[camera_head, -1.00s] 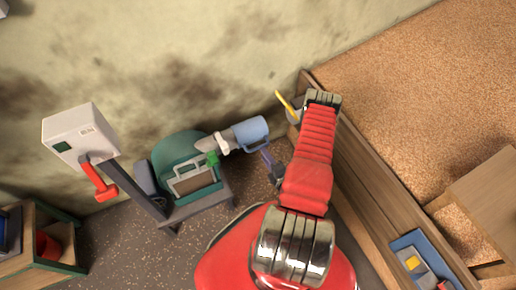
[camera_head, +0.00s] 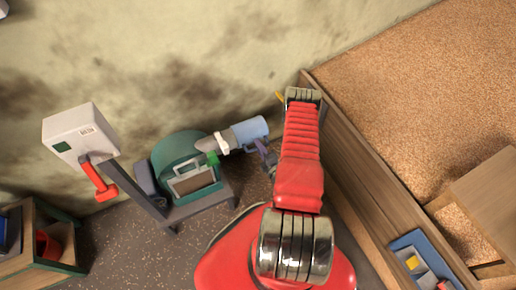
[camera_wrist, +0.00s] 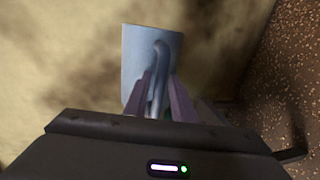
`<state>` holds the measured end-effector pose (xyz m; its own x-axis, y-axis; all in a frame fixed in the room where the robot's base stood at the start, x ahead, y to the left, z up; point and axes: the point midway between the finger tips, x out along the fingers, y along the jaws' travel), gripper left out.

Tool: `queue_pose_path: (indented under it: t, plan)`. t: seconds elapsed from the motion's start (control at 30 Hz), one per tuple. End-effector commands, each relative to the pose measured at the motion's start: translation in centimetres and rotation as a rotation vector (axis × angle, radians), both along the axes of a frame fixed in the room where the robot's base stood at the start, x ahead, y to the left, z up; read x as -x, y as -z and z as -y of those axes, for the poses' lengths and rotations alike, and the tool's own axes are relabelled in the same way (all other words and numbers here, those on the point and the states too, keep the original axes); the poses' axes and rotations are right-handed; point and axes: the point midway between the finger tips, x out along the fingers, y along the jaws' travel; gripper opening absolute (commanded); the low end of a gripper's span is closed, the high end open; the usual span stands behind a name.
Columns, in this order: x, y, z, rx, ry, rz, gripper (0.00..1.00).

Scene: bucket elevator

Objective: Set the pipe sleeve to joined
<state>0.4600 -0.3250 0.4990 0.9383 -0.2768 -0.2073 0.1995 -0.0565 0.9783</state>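The pipe sleeve (camera_head: 250,130) is a light blue cylinder with a bar handle on its lower side. It sits at the right end of a white and grey pipe piece (camera_head: 213,143) by the green machine. My gripper (camera_head: 263,150) is at the sleeve's handle from below right. In the wrist view the sleeve (camera_wrist: 140,50) is straight ahead, and its handle (camera_wrist: 159,75) stands between my two purple-grey fingers (camera_wrist: 158,95). The fingers look apart, with no clear grip on the handle. The sleeve's inside and its joint with the pipe are hidden.
A green machine (camera_head: 175,150) stands left of the sleeve. A white box (camera_head: 75,130) with a red lever (camera_head: 97,182) is on a post further left. A wooden wall (camera_head: 345,155) of a grain-filled bin runs along the right. A stained wall lies behind.

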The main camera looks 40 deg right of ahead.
Motion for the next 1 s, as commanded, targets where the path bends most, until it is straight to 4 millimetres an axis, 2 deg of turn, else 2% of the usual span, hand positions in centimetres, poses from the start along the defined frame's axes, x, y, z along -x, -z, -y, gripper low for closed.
queue_pose_path:
  t: [0.33, 0.7, 0.73, 1.0]
  plan:
    - [0.0, 0.0, 0.0, 0.000, 0.000, -0.001, 0.00]
    - [0.0, 0.1, -0.1, -0.001, 0.000, -0.003, 0.00]
    - [0.0, 0.2, -1.0, -0.003, -0.004, -0.004, 0.00]
    - [-0.1, 0.1, -0.2, -0.002, -0.011, -0.003, 0.00]
